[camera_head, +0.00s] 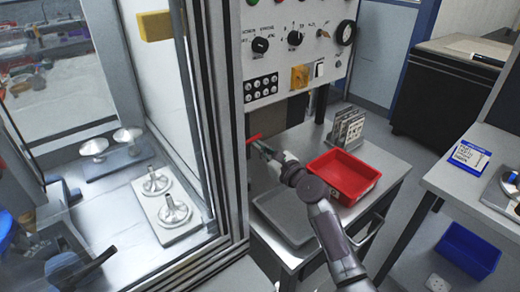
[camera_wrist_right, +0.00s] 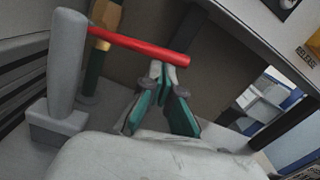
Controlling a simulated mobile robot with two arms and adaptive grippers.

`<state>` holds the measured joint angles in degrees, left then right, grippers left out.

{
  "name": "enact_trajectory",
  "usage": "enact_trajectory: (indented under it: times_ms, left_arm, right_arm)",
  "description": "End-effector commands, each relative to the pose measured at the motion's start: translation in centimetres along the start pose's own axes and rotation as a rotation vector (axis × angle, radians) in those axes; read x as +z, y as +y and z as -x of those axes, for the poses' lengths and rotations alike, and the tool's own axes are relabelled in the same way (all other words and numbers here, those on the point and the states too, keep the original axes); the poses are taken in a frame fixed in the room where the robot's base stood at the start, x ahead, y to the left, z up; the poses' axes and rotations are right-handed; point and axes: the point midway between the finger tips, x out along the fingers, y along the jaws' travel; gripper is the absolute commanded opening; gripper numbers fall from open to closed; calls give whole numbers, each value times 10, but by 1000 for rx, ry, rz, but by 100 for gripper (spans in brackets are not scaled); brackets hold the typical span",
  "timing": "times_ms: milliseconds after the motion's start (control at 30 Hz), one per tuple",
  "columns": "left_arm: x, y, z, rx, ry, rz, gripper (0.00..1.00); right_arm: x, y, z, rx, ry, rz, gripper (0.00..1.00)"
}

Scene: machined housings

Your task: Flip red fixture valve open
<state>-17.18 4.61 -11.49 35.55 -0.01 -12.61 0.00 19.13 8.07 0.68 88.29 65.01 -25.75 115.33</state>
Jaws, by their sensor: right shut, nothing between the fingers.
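The red valve lever (camera_head: 254,138) is at the left edge of the panel stand, just past my right gripper's tips. In the right wrist view the red lever (camera_wrist_right: 140,46) runs nearly level, sloping slightly down to its free end on the right. Its other end meets a brass-coloured fitting (camera_wrist_right: 104,18) on a green stem. My right gripper (camera_head: 262,147) is shut and empty. In the wrist view its fingertips (camera_wrist_right: 163,70) are just below the lever's free end; whether they touch is unclear. Dark jaw-like parts (camera_head: 78,268) at lower left may be my left gripper; their state is unclear.
A grey post (camera_wrist_right: 67,65) stands left of the lever. Below my right arm are a grey tray (camera_head: 283,222) and a red bin (camera_head: 345,174) on the table (camera_head: 385,185). A rack (camera_head: 347,128) stands behind. The control panel (camera_head: 275,20) rises above; a glazed enclosure frame (camera_head: 228,190) is left.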

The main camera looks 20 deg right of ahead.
Motion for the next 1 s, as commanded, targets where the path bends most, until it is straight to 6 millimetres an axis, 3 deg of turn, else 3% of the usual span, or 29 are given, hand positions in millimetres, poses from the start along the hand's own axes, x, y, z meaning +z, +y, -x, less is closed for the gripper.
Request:
enact_trajectory:
  times_ms: [533,1000]
  left_arm:
    - [-4,0,33,0,1,0,0]
    - [-6,-1,63,0,0,0,0]
  right_arm:
    - [46,-2,-2,24,-2,505,0]
    - [79,15,-4,47,-2,949,0]
